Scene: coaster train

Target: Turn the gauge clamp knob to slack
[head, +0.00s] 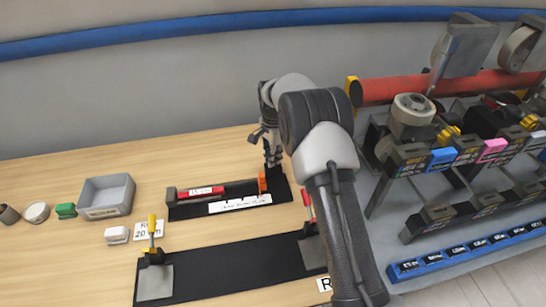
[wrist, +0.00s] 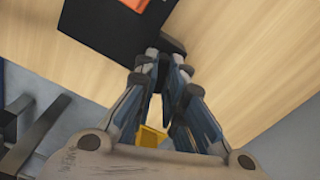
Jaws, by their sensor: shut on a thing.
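The gauge is a long black base (head: 187,212) on the wooden table, with a red block (head: 201,192), a white marked strip (head: 240,204) and an orange piece (head: 262,181) near its right end. My gripper (head: 273,163) points down at that right end, just beyond the orange piece. In the wrist view, my gripper (wrist: 164,58) has its fingertips close together at the edge of the black base (wrist: 105,22), shut on the dark clamp knob. The fingers mostly hide the knob, so its turn angle cannot be read. The orange piece also shows at the top edge (wrist: 148,12).
A black fixture (head: 220,270) with yellow-handled (head: 152,226) and red-handled (head: 307,205) clamps lies in front. A grey bin (head: 106,195) and small parts stand left. The coaster train with a red tube (head: 430,87) fills the right.

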